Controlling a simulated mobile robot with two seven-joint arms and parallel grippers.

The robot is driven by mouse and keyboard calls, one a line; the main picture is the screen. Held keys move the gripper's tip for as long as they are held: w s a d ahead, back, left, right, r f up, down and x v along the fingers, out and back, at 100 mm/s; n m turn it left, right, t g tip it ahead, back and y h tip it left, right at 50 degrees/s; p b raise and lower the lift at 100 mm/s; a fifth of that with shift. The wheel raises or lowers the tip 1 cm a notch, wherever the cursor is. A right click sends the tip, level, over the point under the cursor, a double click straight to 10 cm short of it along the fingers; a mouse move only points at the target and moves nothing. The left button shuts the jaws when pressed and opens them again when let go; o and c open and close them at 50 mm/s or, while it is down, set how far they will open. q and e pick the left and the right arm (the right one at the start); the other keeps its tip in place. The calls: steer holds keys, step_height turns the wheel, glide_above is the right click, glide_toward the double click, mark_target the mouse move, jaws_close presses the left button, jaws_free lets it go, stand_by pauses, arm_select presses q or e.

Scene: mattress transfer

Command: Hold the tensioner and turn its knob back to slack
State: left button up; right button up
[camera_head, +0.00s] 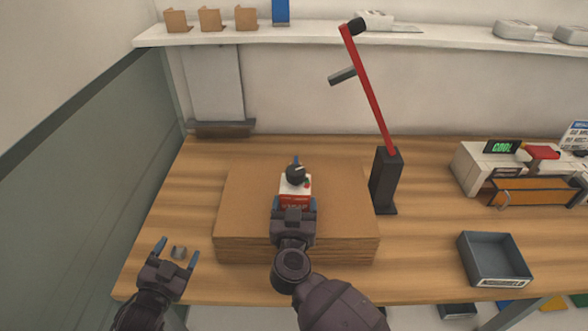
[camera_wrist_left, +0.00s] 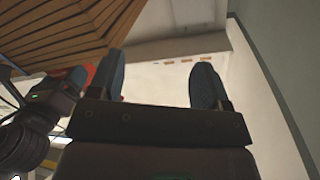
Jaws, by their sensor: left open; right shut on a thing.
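The tensioner (camera_head: 293,190) is a small white and red device with a dark round knob (camera_head: 296,173) on top. It stands over the stack of brown cardboard sheets (camera_head: 243,190) in the head view. My right gripper (camera_head: 294,205) is shut on its near side and hides part of its lower body; whether it touches the cardboard I cannot tell. My left gripper (camera_head: 176,252) is open and empty, left of and nearer than the stack, well apart from the tensioner. Its spread blue fingers also show in the left wrist view (camera_wrist_left: 161,85), with nothing between them.
A black stand (camera_head: 386,180) with a long red lever (camera_head: 368,90) rises right of the stack. A grey tray (camera_head: 494,260) and a white machine (camera_head: 485,165) are farther right.

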arm_select(q)
steer(key=w+d+r+m+t+h, duration=0.2)
steer(key=w+d+r+m+h, duration=0.35)
steer(key=r+m, duration=0.2)
step_height(320, 180, up, 15)
steer(key=n+g+h, duration=0.4)
steer(key=n+g, duration=1.9)
steer(key=n, duration=1)
glide_above(295, 169)
steer(key=s, duration=0.4)
steer(key=w+a+r+m+t+y, duration=0.3)
steer(key=w+a+m+y, duration=0.15)
steer(key=y, duration=0.25)
steer(key=shift+y, duration=0.25)
steer(key=x, duration=1.1)
steer(key=shift+w+d+f, duration=0.1)
steer(key=shift+d+f, duration=0.1)
steer(key=shift+f, duration=0.15)
